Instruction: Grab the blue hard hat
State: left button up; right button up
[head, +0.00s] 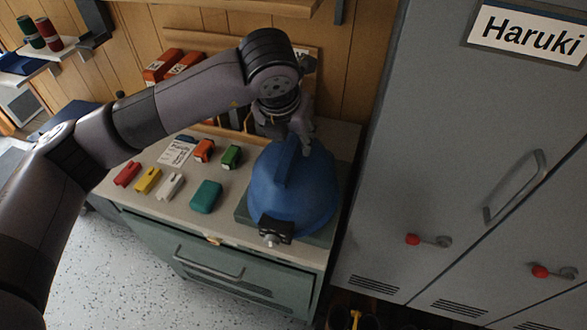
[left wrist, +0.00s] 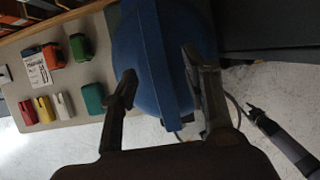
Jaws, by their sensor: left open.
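The blue hard hat (head: 292,190) sits on a dark green pad (head: 243,214) at the right end of the worktop, with a raised ridge along its crown and a black lamp (head: 275,230) at its front. My left gripper (head: 301,128) is open just above the back of the crown. In the left wrist view the open left gripper (left wrist: 160,68) has a finger on each side of the hat's ridge (left wrist: 160,50); I cannot tell whether they touch it. What looks like my right gripper (left wrist: 258,113) shows small at the right there, its jaws unclear.
The worktop (head: 150,215) holds several small red, yellow, white, orange and green items, a teal case (head: 205,196) and a paper sheet (head: 177,152). Grey lockers (head: 440,160) with a "Haruki" sign stand close at the right. A wooden wall is behind. Speckled floor is clear at lower left.

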pick_arm(q)
jog(key=shift+x, duration=1.2)
jog(key=shift+c, duration=0.5)
grip_shut()
